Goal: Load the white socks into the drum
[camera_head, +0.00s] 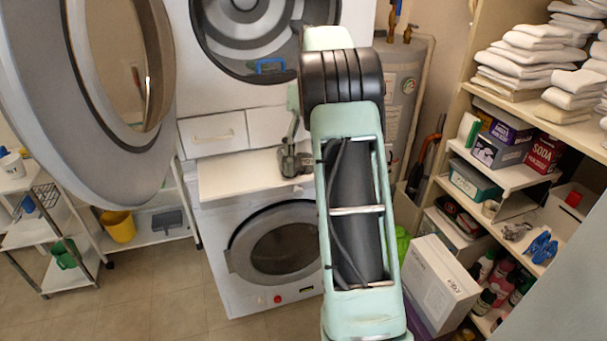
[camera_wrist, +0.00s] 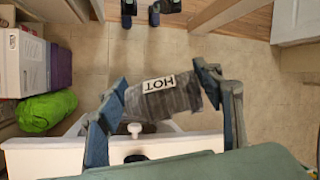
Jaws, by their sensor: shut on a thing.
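My gripper (camera_head: 292,163) is in front of the stacked machines, just above the pull-out ledge. In the wrist view my gripper (camera_wrist: 163,82) has its two fingers on either side of a dark grey, soft-looking thing (camera_wrist: 178,98) with a white HOT label, and it is shut on this. I cannot make out white socks in either view. The upper machine's drum (camera_head: 250,30) is open, with a grey patterned inside. Its big round door (camera_head: 100,150) is swung out to the left. A blue handle-like thing (camera_head: 271,66) shows at the lower rim.
The lower machine's round door (camera_head: 280,247) is shut. The white ledge (camera_head: 235,175) is between the machines. Shelves at right hold folded white towels (camera_head: 530,50), boxes and bottles. A water heater (camera_head: 404,90) stands behind my arm. A white box (camera_head: 440,280) is right of it.

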